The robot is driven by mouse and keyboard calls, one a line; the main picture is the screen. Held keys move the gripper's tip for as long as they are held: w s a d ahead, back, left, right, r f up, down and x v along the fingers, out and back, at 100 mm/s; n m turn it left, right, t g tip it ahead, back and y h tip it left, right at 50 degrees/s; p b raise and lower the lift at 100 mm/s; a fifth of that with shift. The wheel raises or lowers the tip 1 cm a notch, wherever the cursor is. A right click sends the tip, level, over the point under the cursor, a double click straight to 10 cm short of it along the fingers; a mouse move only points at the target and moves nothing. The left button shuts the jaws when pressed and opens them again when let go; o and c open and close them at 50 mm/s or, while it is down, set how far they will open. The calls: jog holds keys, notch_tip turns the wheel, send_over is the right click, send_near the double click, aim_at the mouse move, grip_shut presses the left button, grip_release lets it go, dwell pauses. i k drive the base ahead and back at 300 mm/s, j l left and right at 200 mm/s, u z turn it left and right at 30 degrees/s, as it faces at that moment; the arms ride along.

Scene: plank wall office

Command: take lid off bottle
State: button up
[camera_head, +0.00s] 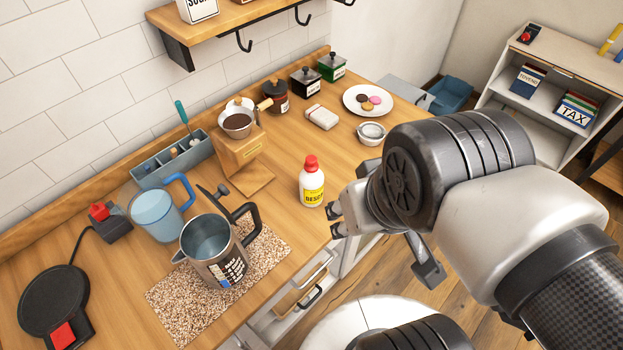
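A white bottle (313,184) with a yellow label stands upright on the wooden counter, near its front edge. Its red lid (311,163) sits on top of it. My gripper (336,219) is just right of and below the bottle in the picture, with its fingers pointing left. The two fingertips are apart, with nothing between them. No contact with the bottle shows. The rest of the gripper is partly hidden by my wrist.
Left of the bottle are a metal pitcher (210,245), a speckled mat (178,306), a blue-handled jug (156,214) and a wooden dripper stand (240,158). Behind are a plate of cookies (355,107) and a small bowl (371,132). The counter around the bottle is clear.

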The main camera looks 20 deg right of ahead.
aim_at(310, 165)
jog(key=i+l+u, duration=0.15)
jog(key=l, duration=0.25)
jog(key=i+l+u, duration=0.1)
jog(key=l, duration=0.3)
jog(key=i+l+u, duration=0.15)
jog(key=l, duration=0.25)
jog(key=i+l+u, duration=0.15)
jog(key=l, duration=0.3)
jog(key=i, duration=0.05)
